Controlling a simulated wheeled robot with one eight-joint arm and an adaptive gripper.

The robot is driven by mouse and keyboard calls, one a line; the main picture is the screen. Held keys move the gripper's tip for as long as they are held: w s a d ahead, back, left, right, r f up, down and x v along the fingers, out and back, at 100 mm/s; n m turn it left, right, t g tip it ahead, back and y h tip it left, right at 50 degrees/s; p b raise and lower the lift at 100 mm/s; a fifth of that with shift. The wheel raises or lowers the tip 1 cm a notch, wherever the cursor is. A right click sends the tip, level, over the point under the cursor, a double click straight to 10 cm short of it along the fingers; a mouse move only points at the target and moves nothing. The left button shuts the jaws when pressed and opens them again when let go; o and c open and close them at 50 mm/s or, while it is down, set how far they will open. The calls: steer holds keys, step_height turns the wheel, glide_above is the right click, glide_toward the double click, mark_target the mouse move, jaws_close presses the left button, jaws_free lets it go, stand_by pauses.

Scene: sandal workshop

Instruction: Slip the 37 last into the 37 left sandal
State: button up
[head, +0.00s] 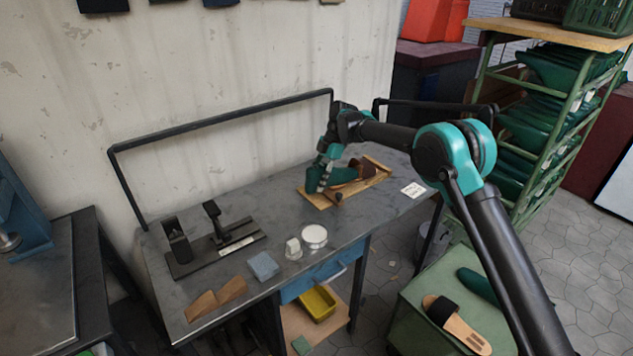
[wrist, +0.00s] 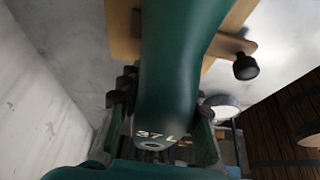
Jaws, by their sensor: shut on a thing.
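My gripper (head: 322,178) is shut on a dark green last (head: 344,175) above the workbench. In the wrist view the last (wrist: 182,50) fills the middle, marked "37 L" at its near end, between the fingers (wrist: 160,112). The last points away from the gripper towards a brown-strapped sandal (head: 367,167) on a wooden board (head: 316,200). The board also shows under the last in the wrist view (wrist: 122,38). I cannot tell how far the last's tip is under the strap; the last hides the sandal in the wrist view.
A dark knob (wrist: 246,67) sticks out beside the board. A white card (head: 413,190), white round tin (head: 314,236), blue block (head: 263,265) and black stand (head: 190,262) are on the bench. A green cart (head: 420,300) at lower right bears another sandal (head: 458,325) and green last (head: 478,284).

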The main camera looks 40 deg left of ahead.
mark_target(339, 172)
steer(key=shift+w+d, duration=0.15)
steer(key=shift+w, duration=0.4)
steer(key=shift+w+d, duration=0.15)
steer(key=shift+w, duration=0.4)
steer(key=shift+w+f, duration=0.1)
steer(key=shift+w, duration=0.1)
steer(key=shift+w+d, duration=0.15)
steer(key=shift+w, duration=0.35)
steer(key=shift+w+d, duration=0.15)
steer(key=shift+w, duration=0.35)
steer(key=shift+w, duration=0.15)
steer(key=shift+w+d+f, duration=0.1)
steer(key=shift+w+d, duration=0.1)
steer(key=shift+w, duration=0.35)
steer(key=shift+w+d, duration=0.15)
steer(key=shift+w, duration=0.35)
steer(key=shift+w, duration=0.15)
steer(key=shift+w+d, duration=0.25)
steer(key=shift+w, duration=0.8)
steer(key=o, duration=1.2)
